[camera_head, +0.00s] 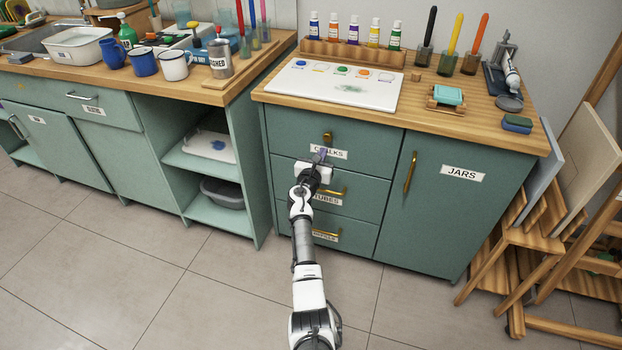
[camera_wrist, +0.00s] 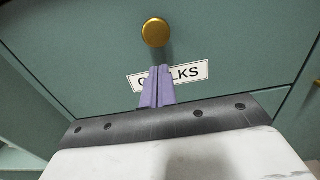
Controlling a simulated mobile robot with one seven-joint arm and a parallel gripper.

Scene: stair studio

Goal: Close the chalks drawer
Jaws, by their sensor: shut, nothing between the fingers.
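The chalks drawer (camera_head: 283,131) is the top drawer of the green cabinet. Its front looks flush with the cabinet in the head view. It has a round brass knob (camera_head: 327,138) and a white CHALKS label (camera_head: 339,154). In the wrist view, the drawer front (camera_wrist: 80,60) fills most of the picture, with the knob (camera_wrist: 156,32) above the label (camera_wrist: 195,72). My gripper (camera_head: 322,154) is shut and empty, just below the knob. Its purple fingers (camera_wrist: 158,84) cover the middle of the label. I cannot tell whether the fingertips touch the front.
Below are the TUBES drawer (camera_head: 290,191) and another drawer (camera_head: 295,229), both with brass bar handles. The JARS door (camera_head: 445,215) is to the right. Wooden easels (camera_head: 530,240) stand beside the cabinet. Open shelves (camera_head: 212,180) are at left. The tiled floor (camera_head: 180,300) in front is clear.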

